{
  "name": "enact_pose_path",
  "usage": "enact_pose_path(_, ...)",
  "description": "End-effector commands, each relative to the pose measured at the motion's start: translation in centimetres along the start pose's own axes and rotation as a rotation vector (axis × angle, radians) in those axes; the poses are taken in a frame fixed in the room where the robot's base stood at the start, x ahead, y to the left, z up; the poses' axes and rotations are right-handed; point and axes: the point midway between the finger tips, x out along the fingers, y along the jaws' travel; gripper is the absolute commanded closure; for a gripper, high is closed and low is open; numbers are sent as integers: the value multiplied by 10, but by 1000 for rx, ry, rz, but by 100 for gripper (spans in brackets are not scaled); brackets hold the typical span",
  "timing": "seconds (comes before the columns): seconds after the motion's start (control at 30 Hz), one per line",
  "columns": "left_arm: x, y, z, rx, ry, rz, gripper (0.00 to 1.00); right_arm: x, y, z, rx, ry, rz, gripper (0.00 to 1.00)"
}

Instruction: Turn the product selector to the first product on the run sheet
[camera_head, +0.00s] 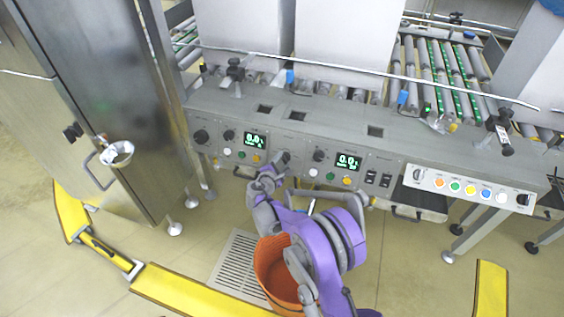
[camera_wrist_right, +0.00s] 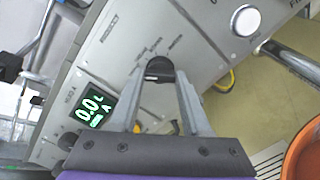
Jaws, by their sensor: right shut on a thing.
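The product selector is a small black knob (camera_wrist_right: 159,69) on the grey control panel (camera_wrist_right: 110,60) in the right wrist view. Small printed labels fan out around it, too small to read. My right gripper (camera_wrist_right: 161,82) has both fingers closed on the knob, one on each side. In the head view my right gripper (camera_head: 283,159) reaches the panel's front between two lit displays and covers the knob. I cannot make out a run sheet in either view. My left gripper is not in view.
A left display (camera_head: 255,141) and a right display (camera_head: 347,162) glow green, with coloured buttons below. A separate button strip (camera_head: 470,188) is at right. A steel cabinet (camera_head: 90,90) stands at left. An orange bin (camera_head: 275,270) and yellow floor barriers (camera_head: 190,292) are at the front.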

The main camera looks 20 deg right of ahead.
Motion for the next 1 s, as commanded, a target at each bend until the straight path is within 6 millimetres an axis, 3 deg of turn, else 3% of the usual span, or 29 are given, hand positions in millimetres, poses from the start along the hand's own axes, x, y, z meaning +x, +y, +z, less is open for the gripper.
enact_pose_path(0.2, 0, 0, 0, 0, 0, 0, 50, 0, 0, 0, 1, 1, 0, 100)
enact_pose_path(0.23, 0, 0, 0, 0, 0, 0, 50, 0, 0, 0, 1, 1, 0, 49)
enact_pose_path(0.4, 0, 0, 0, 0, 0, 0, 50, 0, 0, 0, 1, 1, 0, 22)
enact_pose_path(0.77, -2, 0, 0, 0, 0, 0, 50, -7, 1, 0, 1, 2, 1, 22)
enact_pose_path(1.0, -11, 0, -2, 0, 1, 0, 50, -50, 2, 0, 1, 3, 2, 22)
